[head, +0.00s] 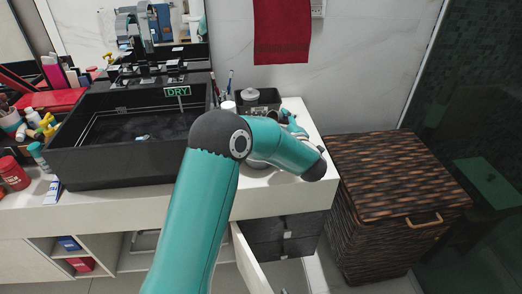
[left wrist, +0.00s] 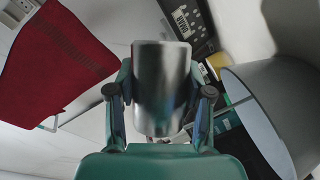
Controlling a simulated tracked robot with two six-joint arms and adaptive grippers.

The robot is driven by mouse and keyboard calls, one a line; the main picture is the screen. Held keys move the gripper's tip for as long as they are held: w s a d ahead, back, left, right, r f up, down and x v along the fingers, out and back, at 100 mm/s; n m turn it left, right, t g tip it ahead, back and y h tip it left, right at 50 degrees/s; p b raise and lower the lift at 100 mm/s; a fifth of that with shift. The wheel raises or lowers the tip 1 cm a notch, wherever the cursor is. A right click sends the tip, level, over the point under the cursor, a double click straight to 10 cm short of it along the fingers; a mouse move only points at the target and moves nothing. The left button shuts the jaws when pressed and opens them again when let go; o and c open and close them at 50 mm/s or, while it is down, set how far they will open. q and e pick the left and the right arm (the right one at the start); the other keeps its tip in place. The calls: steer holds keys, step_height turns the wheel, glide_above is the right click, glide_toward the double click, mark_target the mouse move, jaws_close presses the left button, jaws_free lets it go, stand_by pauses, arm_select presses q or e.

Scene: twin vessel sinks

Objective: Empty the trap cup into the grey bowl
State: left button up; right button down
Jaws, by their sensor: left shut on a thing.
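My left gripper (left wrist: 160,95) is shut on a shiny metal cup, the trap cup (left wrist: 162,85), which sits between its two fingers in the left wrist view. The cup's opening and contents cannot be seen. In the head view my left arm reaches over the right end of the counter, and the gripper (head: 290,125) is partly hidden behind its own links. A grey rounded vessel, seemingly the grey bowl (head: 257,164), shows below the forearm, mostly covered. A large grey curved wall (left wrist: 285,95) at the right of the left wrist view looks like the same bowl. My right gripper is not in view.
A red towel (head: 281,30) hangs on the wall. A woven hamper (head: 390,178) stands right of the counter.

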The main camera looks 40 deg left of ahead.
arm_select(q)
steer(key=shift+f+n+t+b, duration=0.3)
steer(key=shift+n+b, duration=0.3)
steer(key=shift+b, duration=0.7)
steer(key=shift+r+n+y+b, duration=0.4)
steer(key=shift+n+b, duration=0.3)
steer(key=shift+b, duration=0.25)
steer(key=shift+s+a+r+n+t+y+b, duration=0.15)
steer(key=shift+s+n+b, duration=0.3)
steer(key=shift+b, duration=0.7)
steer(key=shift+s+d+r+n+t+y+b, duration=0.15)
steer(key=shift+s+r+n+y+b, duration=0.2)
steer(key=shift+b, duration=0.8)
steer(key=shift+s+a+f+n+y+b, duration=0.15)
steer(key=shift+f+n+b, duration=0.25)
steer(key=shift+b, duration=1.15)
steer(key=shift+s+f+n+y+b, duration=0.15)
steer(key=shift+n+b, duration=0.45)
steer(key=shift+b, duration=0.95)
